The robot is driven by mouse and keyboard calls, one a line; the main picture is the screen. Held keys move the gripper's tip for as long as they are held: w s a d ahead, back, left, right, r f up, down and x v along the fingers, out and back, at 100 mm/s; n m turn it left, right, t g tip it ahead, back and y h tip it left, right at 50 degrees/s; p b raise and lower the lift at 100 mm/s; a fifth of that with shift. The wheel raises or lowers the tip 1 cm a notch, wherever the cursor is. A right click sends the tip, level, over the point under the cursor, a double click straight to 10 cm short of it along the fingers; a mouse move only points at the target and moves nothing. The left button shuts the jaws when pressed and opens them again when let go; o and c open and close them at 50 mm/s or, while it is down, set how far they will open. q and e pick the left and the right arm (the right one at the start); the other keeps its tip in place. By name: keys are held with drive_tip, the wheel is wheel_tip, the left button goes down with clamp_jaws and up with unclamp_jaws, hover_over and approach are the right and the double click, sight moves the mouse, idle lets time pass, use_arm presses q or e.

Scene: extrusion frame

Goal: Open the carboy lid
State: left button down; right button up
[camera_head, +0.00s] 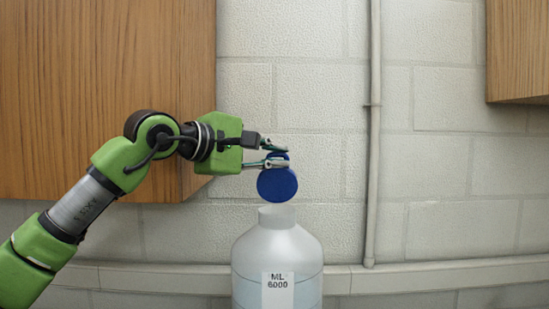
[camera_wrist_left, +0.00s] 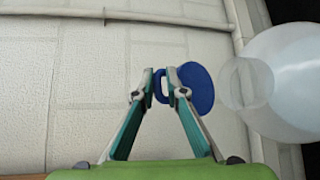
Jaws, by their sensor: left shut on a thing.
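The carboy (camera_head: 277,256) is a pale translucent bottle with a white label, standing upright at the bottom centre of the head view. Its neck (camera_head: 277,216) is uncovered. The blue lid (camera_head: 277,185) is off the carboy, tilted with its round face towards the head camera, a little above the neck. My left gripper (camera_head: 277,157) is shut on the lid's small loop handle. In the left wrist view the lid (camera_wrist_left: 198,88) hangs just past the fingertips (camera_wrist_left: 160,87), with the carboy (camera_wrist_left: 285,85) to its right. My right gripper is not in view.
A wooden cabinet (camera_head: 60,90) fills the upper left, behind my left arm. Another wooden cabinet (camera_head: 518,50) is at the upper right. A vertical pipe (camera_head: 374,130) runs down the pale block wall, above a horizontal ledge (camera_head: 440,272). The space right of the lid is clear.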

use_arm(q)
drive_tip(key=shift+w+d+f, duration=0.1)
drive_tip(key=shift+w+f, duration=0.05)
drive_tip(key=shift+f, duration=0.05)
idle(0.3)
drive_tip(key=c, duration=2.2)
unclamp_jaws()
drive_tip(key=shift+c, duration=0.2)
drive_tip(key=shift+o, duration=0.4)
drive_tip(key=shift+w+d+f, duration=0.15)
drive_tip(key=shift+w+d, duration=0.1)
drive_tip(key=shift+d, duration=0.05)
drive_tip(key=shift+s+r, duration=0.1)
drive_tip(key=shift+r, duration=0.4)
wheel_tip(320, 180, up, 9)
